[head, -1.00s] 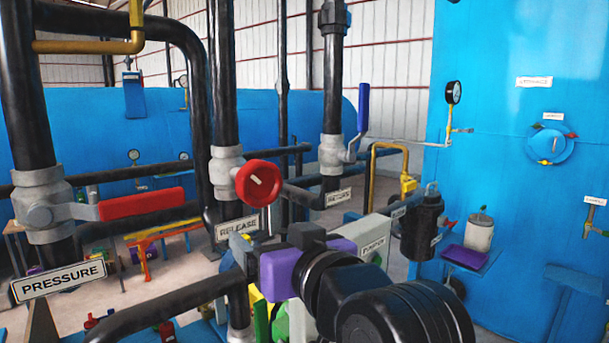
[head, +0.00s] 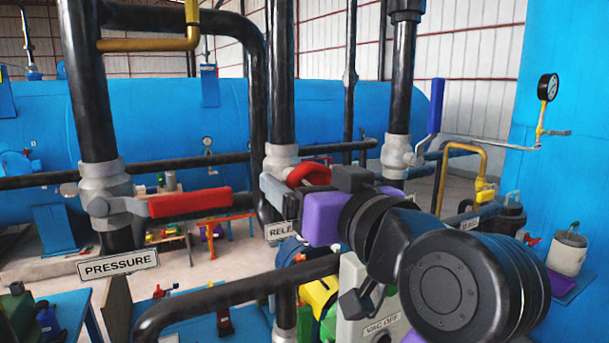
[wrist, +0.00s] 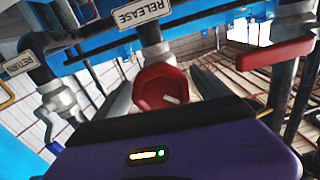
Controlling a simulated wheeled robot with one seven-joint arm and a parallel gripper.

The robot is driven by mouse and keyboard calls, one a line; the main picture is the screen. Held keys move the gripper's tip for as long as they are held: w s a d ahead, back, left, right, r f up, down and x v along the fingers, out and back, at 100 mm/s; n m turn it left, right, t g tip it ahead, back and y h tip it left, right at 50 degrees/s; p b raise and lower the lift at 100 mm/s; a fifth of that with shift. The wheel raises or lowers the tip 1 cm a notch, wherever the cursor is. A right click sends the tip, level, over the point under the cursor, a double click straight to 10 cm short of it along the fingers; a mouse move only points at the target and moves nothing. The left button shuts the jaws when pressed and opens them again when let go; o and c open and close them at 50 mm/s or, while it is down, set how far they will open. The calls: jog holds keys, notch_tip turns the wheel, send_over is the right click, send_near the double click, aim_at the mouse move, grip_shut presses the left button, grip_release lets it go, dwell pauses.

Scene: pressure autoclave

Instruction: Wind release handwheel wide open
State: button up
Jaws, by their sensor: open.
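The red release handwheel (head: 309,173) sits on a grey valve body (head: 281,160) on a black vertical pipe. In the head view my gripper (head: 280,185) is in front of it and hides part of the wheel. The wrist view shows the red handwheel (wrist: 160,88) beyond the purple gripper body, between my two grey fingers, which are spread apart. I cannot tell from these frames whether a finger touches the rim. The RELEASE label (wrist: 141,13) shows in the wrist view; it is partly hidden in the head view.
A red lever (head: 190,203) on the pressure valve stands to the left, above the PRESSURE sign (head: 118,264). A blue lever (head: 435,106) is on the return pipe at right. A black bent pipe (head: 240,290) runs below my gripper. A pressure gauge (head: 547,87) is at far right.

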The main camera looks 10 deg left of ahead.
jog(key=shift+w+a, duration=0.35)
jog(key=shift+w, duration=0.05)
jog(key=shift+c, duration=0.2)
jog(key=c, duration=1.3)
